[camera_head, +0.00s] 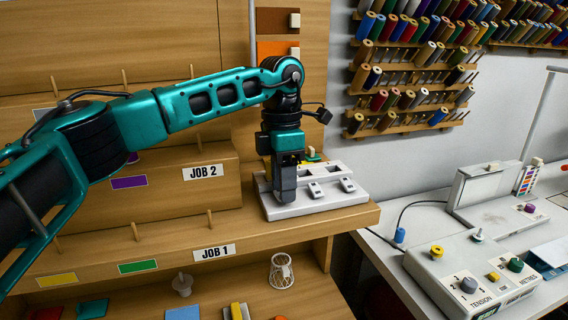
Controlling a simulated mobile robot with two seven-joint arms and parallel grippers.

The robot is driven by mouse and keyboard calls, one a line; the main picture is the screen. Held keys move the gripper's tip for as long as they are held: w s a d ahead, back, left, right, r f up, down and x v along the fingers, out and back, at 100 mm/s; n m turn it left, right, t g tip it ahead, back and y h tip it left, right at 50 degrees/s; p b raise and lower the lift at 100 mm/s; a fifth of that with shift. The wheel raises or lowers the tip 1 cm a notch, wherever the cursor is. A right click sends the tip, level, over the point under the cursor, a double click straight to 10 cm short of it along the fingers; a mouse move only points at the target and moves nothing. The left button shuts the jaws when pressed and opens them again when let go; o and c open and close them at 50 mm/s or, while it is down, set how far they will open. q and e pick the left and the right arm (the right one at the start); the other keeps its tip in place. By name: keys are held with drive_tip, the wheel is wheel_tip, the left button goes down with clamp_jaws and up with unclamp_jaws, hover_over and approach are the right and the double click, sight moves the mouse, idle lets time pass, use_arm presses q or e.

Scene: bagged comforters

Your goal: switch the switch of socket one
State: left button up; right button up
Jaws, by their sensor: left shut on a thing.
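A white socket strip (322,205) lies on the wooden shelf right of the JOB 2 box. It has dark socket openings at the back and small rocker switches in front; the middle switch (315,190) and the right switch (348,185) show. My left gripper (284,197) points straight down at the strip's left end, in line with the row of switches. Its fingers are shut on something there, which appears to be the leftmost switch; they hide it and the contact. My right gripper is not in view.
The JOB 2 box (160,200) stands left of the strip. Wooden pegs (134,232) stand along the shelf. A white table with a TENSION control box (470,280) is at right. Thread spools (400,60) hang on the wall.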

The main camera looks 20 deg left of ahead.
use_arm(q)
drive_tip(key=shift+w+r+g+p, duration=0.15)
drive_tip(key=shift+r+g+p, duration=0.2)
drive_tip(key=shift+p, duration=0.6)
drive_tip(key=shift+a+f+g+h+p, duration=0.1)
drive_tip(key=shift+f+g+h+p, duration=0.2)
drive_tip(key=shift+h, duration=0.1)
drive_tip(key=o, duration=0.8)
drive_tip(key=shift+f, duration=0.1)
